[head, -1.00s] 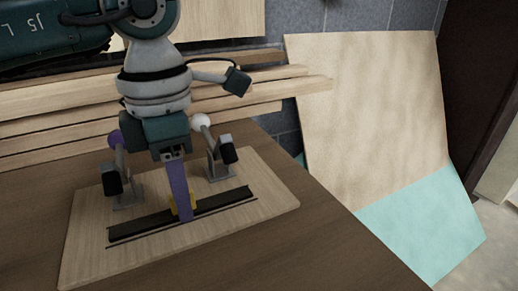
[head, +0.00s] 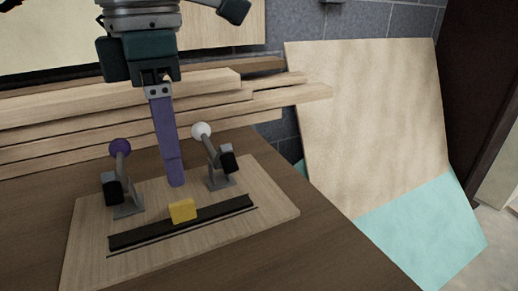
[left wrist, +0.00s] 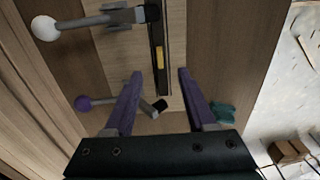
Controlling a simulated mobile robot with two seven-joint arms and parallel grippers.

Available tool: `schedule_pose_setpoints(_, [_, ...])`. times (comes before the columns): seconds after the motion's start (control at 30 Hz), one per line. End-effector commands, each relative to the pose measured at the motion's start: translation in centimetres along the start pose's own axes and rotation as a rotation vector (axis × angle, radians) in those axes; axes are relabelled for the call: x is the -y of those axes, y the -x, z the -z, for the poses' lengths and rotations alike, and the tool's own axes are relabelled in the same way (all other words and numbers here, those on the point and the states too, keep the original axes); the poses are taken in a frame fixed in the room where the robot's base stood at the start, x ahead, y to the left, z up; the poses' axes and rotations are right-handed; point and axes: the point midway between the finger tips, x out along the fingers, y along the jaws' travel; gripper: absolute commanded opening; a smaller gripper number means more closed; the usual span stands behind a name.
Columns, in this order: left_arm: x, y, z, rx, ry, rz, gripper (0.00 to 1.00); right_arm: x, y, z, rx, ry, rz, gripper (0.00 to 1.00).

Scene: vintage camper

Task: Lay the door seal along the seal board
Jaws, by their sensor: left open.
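The door seal, a straight black strip (head: 215,212), lies on the pale wooden seal board (head: 262,185), beside a thin dark line. A yellow block (head: 183,211) sits at the middle of the strip. My left gripper (head: 176,184), with purple fingers, is above and behind the yellow block, apart from it. In the left wrist view the gripper (left wrist: 160,73) is open and empty, with the black strip (left wrist: 153,45) and yellow block (left wrist: 159,57) beyond its fingertips. My right gripper is not in view.
Two clamps stand on the board behind the strip, one with a purple knob (head: 120,146), one with a white knob (head: 201,131). Planks (head: 215,100) lie at the back of the brown table (head: 330,255). A large panel (head: 370,130) leans on the right.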

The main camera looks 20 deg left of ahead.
Motion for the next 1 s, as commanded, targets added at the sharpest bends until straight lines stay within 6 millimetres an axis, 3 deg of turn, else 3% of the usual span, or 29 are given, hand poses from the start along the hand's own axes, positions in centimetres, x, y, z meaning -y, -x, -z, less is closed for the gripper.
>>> schedule_pose_setpoints(0.1, [-0.1,2.2,-0.1,0.003,0.001,-0.003,0.56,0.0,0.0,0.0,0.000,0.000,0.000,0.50])
schedule_pose_setpoints(0.27, [0.0,3.8,0.0,0.002,0.000,0.000,0.56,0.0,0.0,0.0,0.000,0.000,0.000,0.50])
schedule_pose_setpoints(0.8, [0.1,4.1,-0.1,0.002,-0.001,0.004,0.56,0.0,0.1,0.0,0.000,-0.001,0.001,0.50])
schedule_pose_setpoints(0.93, [2.4,3.8,-1.7,0.074,-0.041,0.084,0.56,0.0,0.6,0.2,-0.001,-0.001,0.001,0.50])
schedule_pose_setpoints(1.0, [5.5,3.9,-3.7,0.172,-0.083,0.195,0.56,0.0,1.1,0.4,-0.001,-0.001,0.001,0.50])
